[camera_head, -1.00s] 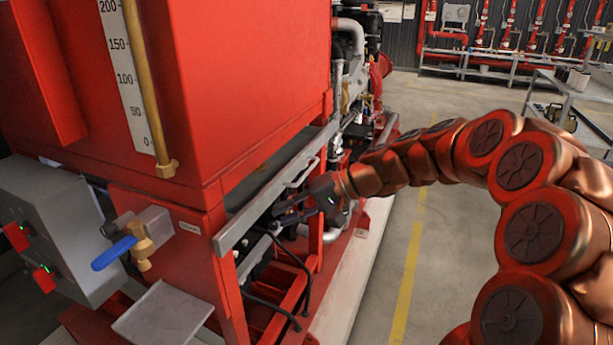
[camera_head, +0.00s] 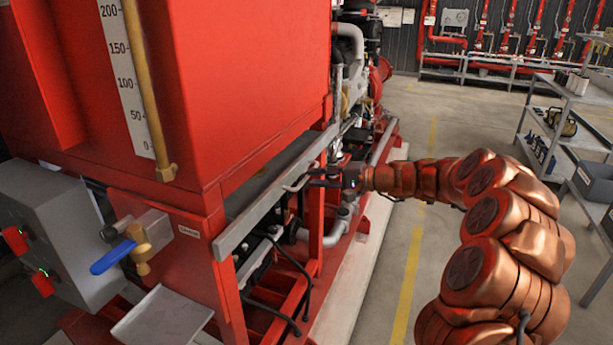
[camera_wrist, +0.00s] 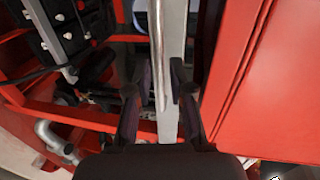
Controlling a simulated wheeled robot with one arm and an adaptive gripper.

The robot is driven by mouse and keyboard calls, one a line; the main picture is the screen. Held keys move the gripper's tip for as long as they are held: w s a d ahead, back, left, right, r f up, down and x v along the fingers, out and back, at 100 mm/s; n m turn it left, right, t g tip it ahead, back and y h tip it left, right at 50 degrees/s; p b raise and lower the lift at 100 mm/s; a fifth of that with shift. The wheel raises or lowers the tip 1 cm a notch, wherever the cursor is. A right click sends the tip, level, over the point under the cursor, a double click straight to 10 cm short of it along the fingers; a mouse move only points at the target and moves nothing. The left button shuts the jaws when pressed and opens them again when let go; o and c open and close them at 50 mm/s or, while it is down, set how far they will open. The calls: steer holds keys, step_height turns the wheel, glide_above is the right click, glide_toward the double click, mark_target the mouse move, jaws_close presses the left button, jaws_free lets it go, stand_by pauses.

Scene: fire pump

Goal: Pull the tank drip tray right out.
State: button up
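The tank drip tray (camera_head: 258,220) is a long grey tray under the red tank. It sits in the frame with its front edge along the tank's side and a thin metal handle (camera_head: 297,185) on that edge. My gripper (camera_head: 318,178) is beside the handle, level with the tray front. In the wrist view the handle (camera_wrist: 156,45) and the tray front (camera_wrist: 168,125) run between the two dark fingers of my gripper (camera_wrist: 159,95). The fingers are apart, one on each side, and I see no grip. Whether a finger touches the handle cannot be told.
The red tank (camera_head: 250,80) stands directly above the tray. A valve with a blue lever (camera_head: 112,257) and a small grey plate (camera_head: 165,315) are at the lower left. Open floor (camera_head: 425,240) with a yellow line lies to the right, and a grey cart (camera_head: 560,120) stands beyond.

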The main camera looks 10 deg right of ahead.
mark_target(306, 178)
steer(key=shift+p+x, duration=0.35)
steer(key=shift+x, duration=1.55)
jaws_close()
